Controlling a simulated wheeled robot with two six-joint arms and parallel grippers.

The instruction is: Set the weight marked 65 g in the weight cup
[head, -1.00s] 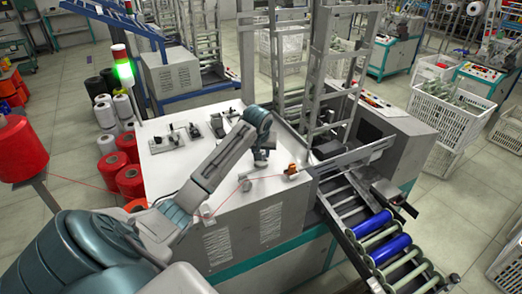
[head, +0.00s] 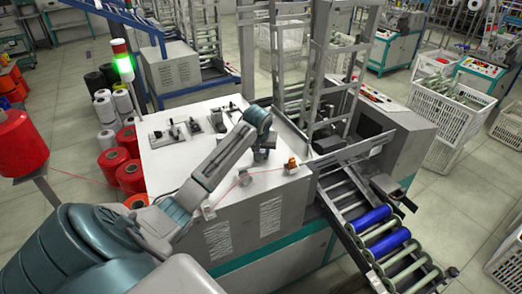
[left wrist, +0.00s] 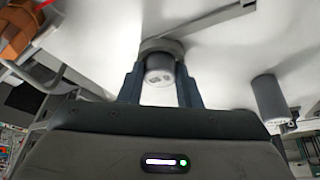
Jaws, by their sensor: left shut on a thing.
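My left gripper (head: 261,158) reaches down over the white machine top (head: 180,165). In the left wrist view its two fingers (left wrist: 158,88) are shut on a short grey cylindrical weight (left wrist: 160,72), whose end face shows small marks I cannot read. A darker round cup or ring (left wrist: 162,48) lies directly behind the weight, at the end of a thin bar (left wrist: 217,27). I cannot tell whether the weight rests in it or is held just above. A second grey cylinder (left wrist: 269,96) stands apart on the right. My right gripper is out of view.
An orange part (head: 291,165) stands close to the right of the gripper; it also shows in the wrist view (left wrist: 17,28). Small dark fittings (head: 195,127) sit toward the back. A red thread crosses the top. A conveyor with blue rollers (head: 389,243) is at right.

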